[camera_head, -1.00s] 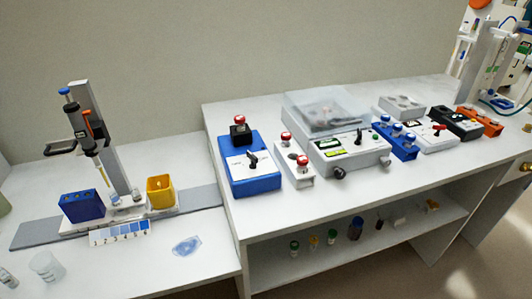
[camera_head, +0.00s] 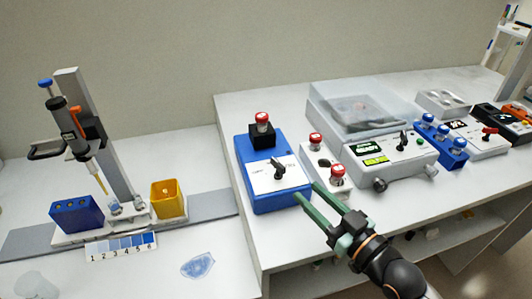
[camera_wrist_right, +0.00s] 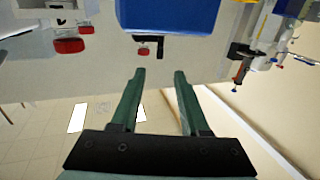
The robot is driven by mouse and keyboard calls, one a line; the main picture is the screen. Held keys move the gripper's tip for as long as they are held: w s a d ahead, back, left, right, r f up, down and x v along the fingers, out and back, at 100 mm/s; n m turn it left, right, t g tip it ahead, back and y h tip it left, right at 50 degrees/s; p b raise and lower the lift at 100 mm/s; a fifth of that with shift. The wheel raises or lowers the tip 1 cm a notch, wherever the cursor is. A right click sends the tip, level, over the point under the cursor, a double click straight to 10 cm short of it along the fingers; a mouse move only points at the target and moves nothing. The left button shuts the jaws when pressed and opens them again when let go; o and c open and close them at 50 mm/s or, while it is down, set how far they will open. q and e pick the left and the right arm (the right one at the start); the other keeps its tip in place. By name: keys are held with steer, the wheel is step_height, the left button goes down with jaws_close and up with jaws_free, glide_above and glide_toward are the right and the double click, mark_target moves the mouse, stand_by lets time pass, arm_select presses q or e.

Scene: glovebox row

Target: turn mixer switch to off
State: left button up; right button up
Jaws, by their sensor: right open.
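The likely mixer is a blue box (camera_head: 268,192) on the raised bench, with a red-capped vial in a black holder on top. Its black switch (camera_head: 279,168) sits on a white label panel and points up and left; I cannot read its marks. My right gripper (camera_head: 308,192) has green fingers, open and empty, just right of the blue box's front corner and apart from the switch. In the right wrist view, the spread fingers (camera_wrist_right: 160,73) point toward the blue box (camera_wrist_right: 170,15) at the top, with nothing between them. My left gripper is not in view.
A white block with two red-capped items (camera_head: 325,170) stands right of the blue box, close to my right gripper. Farther right is a grey instrument (camera_head: 405,168) with a clear lid. A syringe stand (camera_head: 95,150), blue rack and yellow bin (camera_head: 168,200) are on the lower bench.

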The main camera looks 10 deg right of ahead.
mark_target(284, 170)
steer(key=x, duration=1.2)
steer(key=shift+w+p, duration=0.1)
steer(key=shift+p, duration=0.3)
steer(key=shift+c, duration=0.2)
jaws_close()
